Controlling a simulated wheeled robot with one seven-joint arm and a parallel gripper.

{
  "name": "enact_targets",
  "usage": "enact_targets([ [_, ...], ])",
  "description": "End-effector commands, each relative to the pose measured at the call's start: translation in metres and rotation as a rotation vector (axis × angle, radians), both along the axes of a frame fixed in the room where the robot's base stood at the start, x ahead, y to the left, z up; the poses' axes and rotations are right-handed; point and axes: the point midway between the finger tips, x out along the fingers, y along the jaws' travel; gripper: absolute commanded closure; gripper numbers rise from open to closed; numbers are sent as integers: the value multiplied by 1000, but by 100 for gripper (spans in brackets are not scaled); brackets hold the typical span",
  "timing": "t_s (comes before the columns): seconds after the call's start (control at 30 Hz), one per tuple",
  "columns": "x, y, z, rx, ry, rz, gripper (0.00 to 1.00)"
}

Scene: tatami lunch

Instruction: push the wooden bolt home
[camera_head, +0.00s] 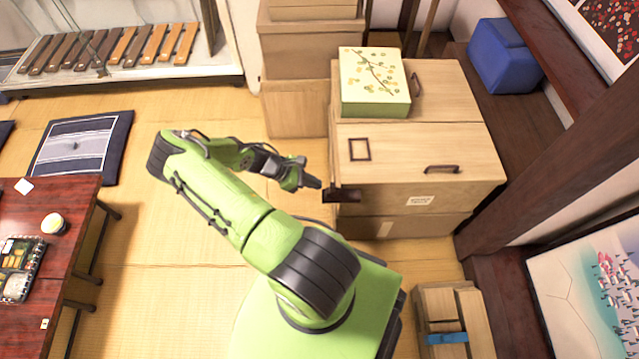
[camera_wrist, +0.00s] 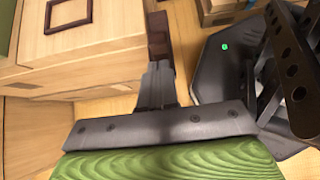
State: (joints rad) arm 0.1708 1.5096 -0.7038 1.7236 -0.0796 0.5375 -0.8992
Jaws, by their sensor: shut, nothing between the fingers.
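The wooden bolt (camera_head: 343,195) is a short dark brown bar at the lower left edge of the pale wooden chest (camera_head: 385,170). In the wrist view the bolt (camera_wrist: 158,38) stands out beside the chest's corner. My gripper (camera_head: 318,184) is shut and empty, just left of the bolt in the head view. In the wrist view its closed fingertips (camera_wrist: 158,68) are right at the bolt's near end. I cannot tell whether they touch it. The fingers hide part of the bolt, and how far it sits in its seat does not show.
A floral box (camera_head: 375,82) sits on top of the chest. Stacked wooden boxes (camera_head: 310,50) stand behind it. A dark pillar (camera_head: 550,150) is at the right, and a small wooden crate (camera_head: 455,322) is at the front. Open tatami (camera_head: 130,280) lies to the left, before a low red table (camera_head: 60,205).

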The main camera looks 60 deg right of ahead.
Motion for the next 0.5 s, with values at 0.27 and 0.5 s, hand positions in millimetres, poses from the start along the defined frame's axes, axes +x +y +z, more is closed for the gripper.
enact_targets([
  [0.27,-17,-8,0,3,-2,1,100],
  [0.5,-18,-9,1,2,-1,0,100],
])
